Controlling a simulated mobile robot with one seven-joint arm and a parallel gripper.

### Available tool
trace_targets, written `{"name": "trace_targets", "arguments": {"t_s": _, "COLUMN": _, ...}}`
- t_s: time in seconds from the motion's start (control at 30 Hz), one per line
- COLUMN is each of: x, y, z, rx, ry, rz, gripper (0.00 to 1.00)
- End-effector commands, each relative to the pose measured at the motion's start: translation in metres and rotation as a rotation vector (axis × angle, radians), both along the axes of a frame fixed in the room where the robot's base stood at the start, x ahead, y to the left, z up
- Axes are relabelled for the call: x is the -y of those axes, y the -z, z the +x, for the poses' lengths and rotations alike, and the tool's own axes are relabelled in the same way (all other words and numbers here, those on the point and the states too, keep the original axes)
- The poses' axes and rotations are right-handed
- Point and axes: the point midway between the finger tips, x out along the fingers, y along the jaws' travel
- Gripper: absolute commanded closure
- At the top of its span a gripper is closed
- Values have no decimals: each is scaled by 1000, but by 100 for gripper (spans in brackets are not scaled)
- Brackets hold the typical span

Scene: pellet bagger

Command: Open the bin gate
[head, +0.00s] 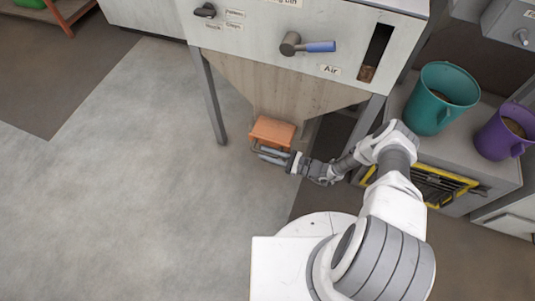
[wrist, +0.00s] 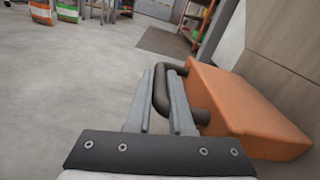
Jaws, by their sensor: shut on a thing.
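The bin gate is an orange block (head: 272,131) at the bottom outlet of the hopper bin (head: 278,88). It also shows in the wrist view (wrist: 245,108), with a dark bar handle (wrist: 160,42) on its side. My gripper (head: 262,152) is at the gate's front, low under the bin. In the wrist view my gripper (wrist: 168,85) has its fingers around the handle bar, shut on it. The far part of the handle is partly hidden by the fingers.
Bin legs (head: 212,100) stand on both sides of the outlet. A teal bucket (head: 440,98) and a purple bucket (head: 505,130) stand at the right, above a yellow-edged opening (head: 440,185). The floor at the left is clear.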

Motion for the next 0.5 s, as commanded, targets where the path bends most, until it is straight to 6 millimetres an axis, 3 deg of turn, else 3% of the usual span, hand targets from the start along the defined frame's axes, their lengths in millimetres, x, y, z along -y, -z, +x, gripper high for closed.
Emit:
{"name": "trace_targets", "arguments": {"t_s": 0.33, "x": 1, "y": 1, "z": -1, "rx": -1, "ry": -1, "rz": -2, "gripper": 100}}
{"name": "trace_targets", "arguments": {"t_s": 0.37, "x": 1, "y": 1, "z": -1, "rx": -1, "ry": -1, "rz": -2, "gripper": 75}}
{"name": "trace_targets", "arguments": {"t_s": 0.5, "x": 1, "y": 1, "z": 0, "rx": 0, "ry": -1, "rz": -1, "gripper": 50}}
